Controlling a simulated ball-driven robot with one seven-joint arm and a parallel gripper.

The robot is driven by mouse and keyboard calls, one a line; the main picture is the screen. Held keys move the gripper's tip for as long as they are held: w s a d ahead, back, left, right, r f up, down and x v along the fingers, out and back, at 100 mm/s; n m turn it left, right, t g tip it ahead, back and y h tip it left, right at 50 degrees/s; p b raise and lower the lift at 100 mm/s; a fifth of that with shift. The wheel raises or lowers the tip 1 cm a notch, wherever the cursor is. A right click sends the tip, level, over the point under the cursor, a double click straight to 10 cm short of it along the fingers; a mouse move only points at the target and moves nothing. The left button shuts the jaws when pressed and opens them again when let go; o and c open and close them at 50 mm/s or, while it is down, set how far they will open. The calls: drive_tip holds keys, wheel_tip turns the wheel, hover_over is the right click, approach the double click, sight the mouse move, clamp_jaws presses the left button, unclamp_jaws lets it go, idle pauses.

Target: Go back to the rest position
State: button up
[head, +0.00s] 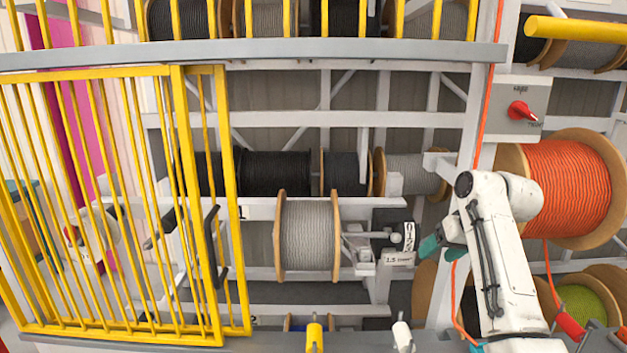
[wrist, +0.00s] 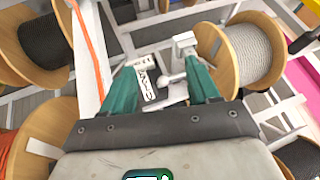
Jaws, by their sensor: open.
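My gripper (head: 441,248) is in the right half of the head view, at the end of my white arm, beside the meter unit (head: 393,222) with a number display and a "1.5 mm²" tag. In the wrist view my gripper (wrist: 160,82) has its two teal fingers spread, with nothing held between them. The meter unit (wrist: 147,84) shows behind the gap between the fingers; I cannot tell whether they touch it. The grey cable reel (head: 307,236) hangs left of the meter in the head view and shows at upper right in the wrist view (wrist: 251,52).
A large orange cable reel (head: 566,192) stands right of my arm. A red rotary switch (head: 519,110) sits on a grey box above it. A yellow barred gate (head: 182,200) covers the left. An orange cable (head: 484,90) runs down near my arm.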

drive_tip(key=s+a+f+g+h, duration=0.1)
drive_tip(key=s+a+f+g, duration=0.1)
drive_tip(key=s+f, duration=2.05)
drive_tip(key=s+f+g+h, duration=0.1)
drive_tip(key=s+f, duration=0.2)
drive_tip(key=s, duration=1.2)
drive_tip(key=s+d+f+m+g+h, duration=0.1)
drive_tip(key=s+f, duration=0.2)
drive_tip(key=s, duration=1.1)
drive_tip(key=shift+s+f+g, duration=0.25)
drive_tip(key=shift+s+g, duration=0.1)
drive_tip(key=shift+g, duration=0.05)
